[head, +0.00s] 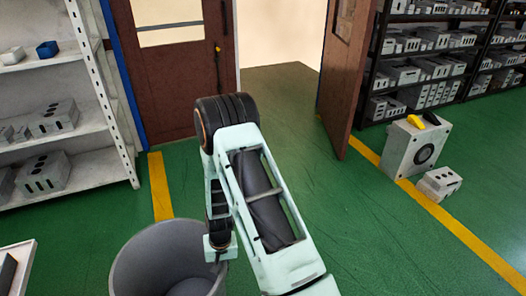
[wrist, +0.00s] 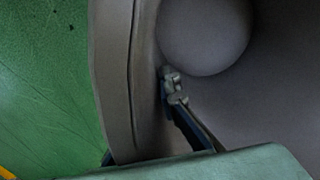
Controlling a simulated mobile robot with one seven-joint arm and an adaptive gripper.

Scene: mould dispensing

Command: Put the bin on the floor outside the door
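The grey round bin (head: 150,262) is at the lower left of the head view, its open top facing up and its base cut off. My gripper (head: 217,262) is at the bin's right rim, pointing down. In the wrist view the bin wall (wrist: 117,70) runs between my fingers, with one finger against the inner face and the other mostly hidden outside. The gripper looks shut on the rim. I cannot tell whether the bin is off the floor. The brown door has a left leaf (head: 170,75) standing shut and a right leaf (head: 345,80) swung open, with the doorway (head: 280,85) between them.
White shelving (head: 75,90) stands at the left. Dark shelves (head: 430,65) with grey parts stand at the right. A grey box (head: 405,150) and a smaller block (head: 440,183) sit by the yellow floor line (head: 460,230). Green floor toward the doorway is clear.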

